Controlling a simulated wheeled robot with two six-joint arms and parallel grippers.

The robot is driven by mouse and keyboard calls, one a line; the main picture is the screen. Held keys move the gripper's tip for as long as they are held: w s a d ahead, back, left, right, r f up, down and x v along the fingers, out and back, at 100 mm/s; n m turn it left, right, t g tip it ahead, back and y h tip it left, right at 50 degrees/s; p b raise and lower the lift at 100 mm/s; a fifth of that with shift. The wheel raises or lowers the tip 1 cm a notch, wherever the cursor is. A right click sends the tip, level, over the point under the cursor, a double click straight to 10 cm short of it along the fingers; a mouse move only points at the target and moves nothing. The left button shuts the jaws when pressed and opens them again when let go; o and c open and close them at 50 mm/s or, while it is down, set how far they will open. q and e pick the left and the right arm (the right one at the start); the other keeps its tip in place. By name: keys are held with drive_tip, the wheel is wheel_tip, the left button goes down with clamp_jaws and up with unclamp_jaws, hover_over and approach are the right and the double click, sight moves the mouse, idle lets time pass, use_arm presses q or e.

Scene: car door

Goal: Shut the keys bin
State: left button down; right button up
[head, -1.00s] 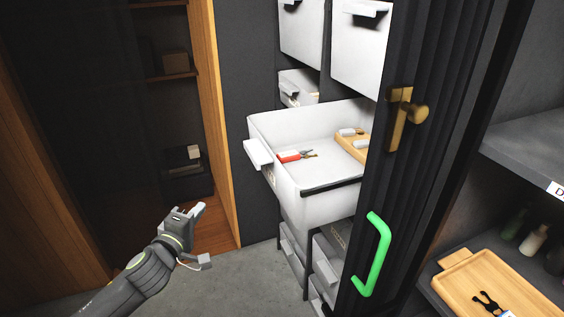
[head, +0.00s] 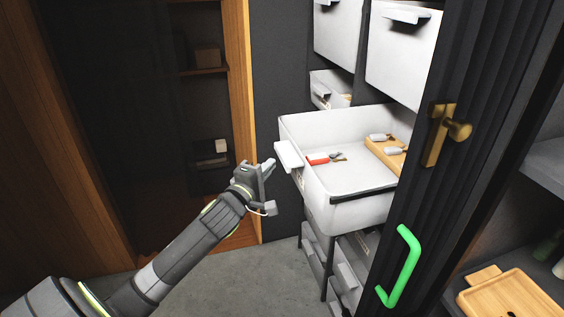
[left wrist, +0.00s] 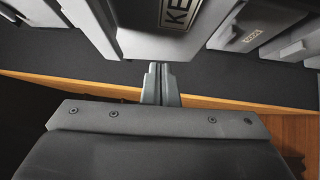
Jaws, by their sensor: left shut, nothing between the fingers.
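The keys bin (head: 352,205) is a white drawer pulled out of the rack in the head view. It holds red-handled pliers (head: 324,160) and a wooden tray with small items (head: 388,152). Its front with a white pull (head: 289,157) faces left. My left gripper (head: 270,166) is shut and empty, just left of the pull, and looks apart from it. In the left wrist view the shut fingers (left wrist: 160,84) point at the bin's front, where a label (left wrist: 178,13) reading "KE" is partly cut off. My right gripper is not in view.
A dark ribbed door with a green handle (head: 399,266) and a brass knob (head: 446,134) stands close to the bin's right side. Other white bins (head: 403,50) sit above and below. A wood-framed dark cabinet is at left.

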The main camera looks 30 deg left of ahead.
use_arm(q)
drive_tip(key=w+d+p, duration=0.1)
drive_tip(key=w+d, duration=0.1)
drive_tip(key=shift+w+d+r, duration=0.1)
drive_tip(key=shift+w+d, duration=0.25)
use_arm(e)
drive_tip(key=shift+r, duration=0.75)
use_arm(q)
drive_tip(key=w+d+b, duration=0.1)
drive_tip(key=w+d, duration=0.2)
drive_tip(key=w+d+b, duration=0.1)
drive_tip(key=w+d, duration=0.2)
drive_tip(key=w, duration=0.1)
drive_tip(key=w+d+b, duration=0.1)
drive_tip(key=w+d, duration=0.2)
drive_tip(key=w, duration=0.1)
drive_tip(key=shift+w+d+f+b, duration=0.1)
drive_tip(key=shift+d+f+b, duration=0.1)
drive_tip(key=shift+d+b, duration=0.15)
drive_tip(key=b, duration=0.6)
hover_over(366, 168)
drive_tip(key=shift+w+a+r, duration=0.1)
drive_tip(key=shift+r, duration=0.35)
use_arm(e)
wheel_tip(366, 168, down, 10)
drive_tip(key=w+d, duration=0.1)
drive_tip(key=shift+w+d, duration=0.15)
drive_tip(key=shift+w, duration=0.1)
